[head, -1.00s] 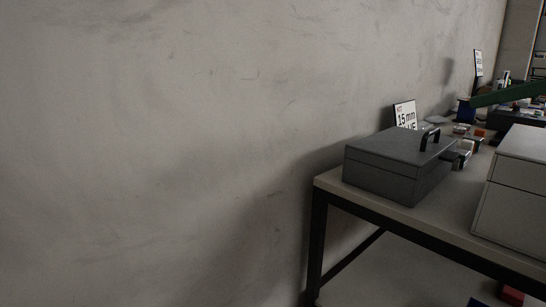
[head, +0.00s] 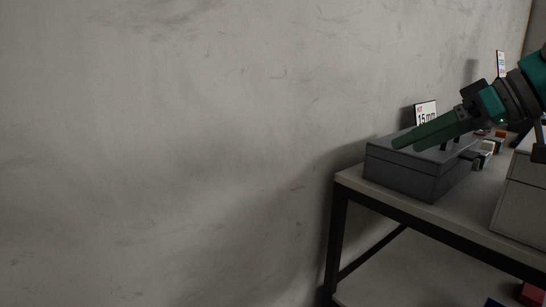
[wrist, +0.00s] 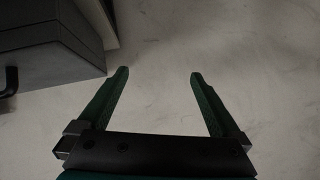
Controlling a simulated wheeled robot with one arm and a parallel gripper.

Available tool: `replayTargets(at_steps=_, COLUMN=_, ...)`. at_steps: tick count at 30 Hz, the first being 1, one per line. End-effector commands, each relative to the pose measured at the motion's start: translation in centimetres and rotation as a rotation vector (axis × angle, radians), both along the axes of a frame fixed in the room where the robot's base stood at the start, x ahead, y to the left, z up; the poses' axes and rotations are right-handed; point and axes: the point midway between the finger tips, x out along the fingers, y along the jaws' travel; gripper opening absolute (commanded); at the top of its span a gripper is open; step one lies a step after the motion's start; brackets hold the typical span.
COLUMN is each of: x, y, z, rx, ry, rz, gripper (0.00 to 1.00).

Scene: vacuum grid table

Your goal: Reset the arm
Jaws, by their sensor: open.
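My gripper (head: 398,144) reaches in from the right in the head view, its green fingers pointing left in front of the grey case. In the wrist view my gripper (wrist: 155,76) is open, with its two green fingers spread apart and nothing between them. I cannot tell from these views how far the fingers are from the case.
A grey case (head: 400,172) with a dark handle stands on the table (head: 430,208); a grey box edge (wrist: 62,35) shows in the wrist view. A pale box (head: 522,197) stands to the right. A "15 mm" sign (head: 426,113) is behind. The wall (head: 150,150) fills the left.

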Motion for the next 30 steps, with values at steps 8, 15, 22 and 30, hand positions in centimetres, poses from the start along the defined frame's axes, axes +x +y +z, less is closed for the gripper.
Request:
replayTargets(at_steps=8, x=-3.1, y=9.6, z=-10.2, rx=-0.103, ry=0.333, rz=-0.025, gripper=1.00)
replayTargets(at_steps=15, x=-8.5, y=13.1, z=-20.3, rx=-0.253, ry=0.581, rz=-0.133, gripper=1.00)
replayTargets(at_steps=22, x=-15.8, y=12.6, z=-29.6, rx=-0.424, ry=0.775, rz=-0.283, gripper=1.00)
replayTargets(at_steps=30, x=-22.7, y=9.6, z=-36.4, rx=-0.568, ry=0.900, rz=-0.442, gripper=1.00)
